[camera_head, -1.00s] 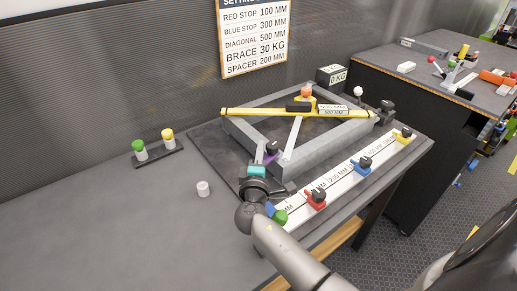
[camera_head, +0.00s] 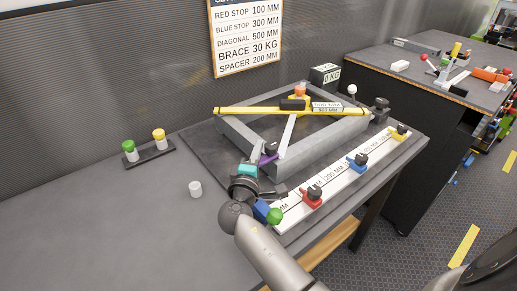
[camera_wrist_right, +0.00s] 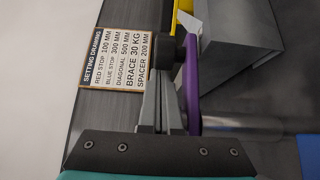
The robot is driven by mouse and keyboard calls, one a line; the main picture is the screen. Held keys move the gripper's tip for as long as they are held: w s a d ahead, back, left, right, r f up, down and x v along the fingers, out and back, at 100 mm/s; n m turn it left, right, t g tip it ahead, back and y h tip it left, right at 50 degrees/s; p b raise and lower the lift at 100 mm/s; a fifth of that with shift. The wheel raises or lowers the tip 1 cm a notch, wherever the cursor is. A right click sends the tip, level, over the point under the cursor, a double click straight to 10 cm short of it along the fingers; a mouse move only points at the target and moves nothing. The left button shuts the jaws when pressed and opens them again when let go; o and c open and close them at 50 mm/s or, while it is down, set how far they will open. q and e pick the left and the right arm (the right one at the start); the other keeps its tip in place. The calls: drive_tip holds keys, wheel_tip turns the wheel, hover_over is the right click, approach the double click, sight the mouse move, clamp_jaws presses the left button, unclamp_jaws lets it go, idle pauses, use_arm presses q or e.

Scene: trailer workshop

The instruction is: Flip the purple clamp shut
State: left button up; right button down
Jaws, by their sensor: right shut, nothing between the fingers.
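The purple clamp (camera_head: 268,159) sits at the near corner of the grey frame, with a black knob beside it. In the right wrist view its purple arm (camera_wrist_right: 192,85) runs along the right side of my fingers, with a black end piece above the fingertips. My right gripper (camera_head: 259,161) reaches in from the front, close beside the clamp. Its fingers (camera_wrist_right: 165,75) are shut and hold nothing. They look very close to the purple arm; I cannot tell whether they touch. Part of the clamp is hidden by the gripper. My left gripper is out of view.
A yellow bar (camera_head: 240,111) crosses the grey frame (camera_head: 325,144). A white rail (camera_head: 330,183) with red, blue and yellow stops lies in front. A small white cylinder (camera_head: 195,188) stands left of my gripper.

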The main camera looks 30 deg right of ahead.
drive_tip(key=v, duration=1.5)
drive_tip(key=shift+a, duration=0.1)
